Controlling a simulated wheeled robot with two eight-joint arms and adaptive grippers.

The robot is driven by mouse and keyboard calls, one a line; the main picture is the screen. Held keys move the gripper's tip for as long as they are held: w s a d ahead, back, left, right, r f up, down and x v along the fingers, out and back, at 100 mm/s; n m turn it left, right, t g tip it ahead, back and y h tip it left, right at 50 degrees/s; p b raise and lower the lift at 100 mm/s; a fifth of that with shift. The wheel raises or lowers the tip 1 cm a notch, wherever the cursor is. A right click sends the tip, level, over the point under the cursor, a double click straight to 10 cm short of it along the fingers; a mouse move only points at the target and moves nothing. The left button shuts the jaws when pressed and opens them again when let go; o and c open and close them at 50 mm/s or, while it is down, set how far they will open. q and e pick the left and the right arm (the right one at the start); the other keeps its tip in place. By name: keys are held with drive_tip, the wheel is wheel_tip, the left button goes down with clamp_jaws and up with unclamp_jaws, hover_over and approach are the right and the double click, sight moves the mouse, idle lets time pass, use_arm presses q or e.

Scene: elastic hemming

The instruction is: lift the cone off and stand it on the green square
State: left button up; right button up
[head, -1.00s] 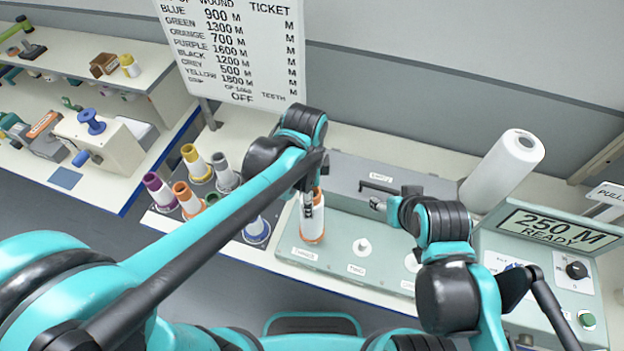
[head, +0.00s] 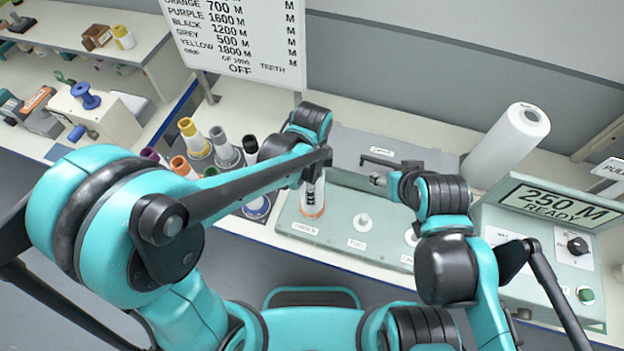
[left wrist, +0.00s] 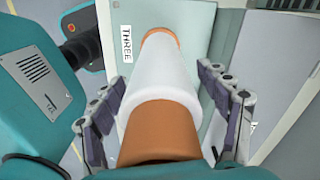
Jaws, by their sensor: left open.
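A white-wound cone with an orange base (head: 312,200) stands on the pale green machine top, left of two white pegs. My left gripper (head: 314,176) is over its upper part, partly hidden by my arm. In the left wrist view the cone's bare orange end (left wrist: 158,132) is nearest, with white thread below it. The left gripper's fingers (left wrist: 163,90) are open, one on each side of the cone; whether they touch it is unclear. I cannot make out a green square.
Several coloured cones (head: 197,143) stand in a rack left of the machine. A large white roll (head: 507,145) and a display box (head: 558,222) reading 250 M READY are at the right. A white sign board (head: 240,35) stands behind.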

use_arm(q)
drive_tip(key=c, duration=1.3)
drive_tip(key=shift+r+p, duration=2.3)
drive_tip(key=shift+r, duration=0.75)
drive_tip(key=shift+r+p, duration=1.5)
drive_tip(key=shift+r, duration=0.55)
drive_tip(key=shift+s+f, duration=0.1)
drive_tip(key=shift+f, duration=0.05)
